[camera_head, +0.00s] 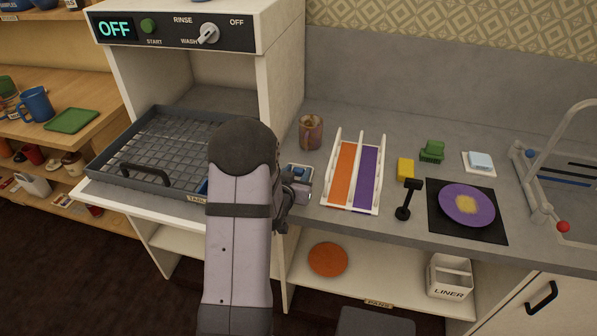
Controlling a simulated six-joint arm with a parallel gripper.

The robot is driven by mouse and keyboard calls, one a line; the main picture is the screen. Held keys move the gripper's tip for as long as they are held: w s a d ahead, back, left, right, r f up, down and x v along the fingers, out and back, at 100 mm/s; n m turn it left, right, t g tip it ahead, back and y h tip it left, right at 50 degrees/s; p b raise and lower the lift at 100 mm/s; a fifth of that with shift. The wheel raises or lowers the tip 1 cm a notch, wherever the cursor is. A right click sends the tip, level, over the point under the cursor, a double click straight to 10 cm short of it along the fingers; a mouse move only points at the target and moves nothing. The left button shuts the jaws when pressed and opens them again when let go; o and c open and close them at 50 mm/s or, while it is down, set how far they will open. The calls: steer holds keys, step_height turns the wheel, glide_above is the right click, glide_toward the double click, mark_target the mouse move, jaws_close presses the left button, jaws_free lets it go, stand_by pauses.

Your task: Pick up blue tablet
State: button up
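A small blue item (299,170), possibly the blue tablet, shows at a pale, box-like holder on the counter, just behind my gripper. It is too small and too covered to tell its exact shape. My gripper (298,192) is low over the counter, right of the dishwasher opening, beside or just in front of this item. My arm hides much of it, and I cannot tell whether the fingers are open or touch anything. A light blue block (481,160) lies on a white pad (487,172) at the right. A blue strip (203,187) shows by the label left of my arm.
A grey rack (125,160) sits pulled out of the washer, whose display reads OFF. A brown mug (311,132), an orange and purple slotted rack (335,195), a yellow block (405,169), a green item (432,151), a black tool (406,204) and a purple plate (480,207) occupy the counter.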

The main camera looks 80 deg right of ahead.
steer(key=c, duration=0.8)
steer(key=shift+r, duration=0.15)
steer(key=shift+r+b, duration=0.45)
steer(key=shift+r, duration=4.45)
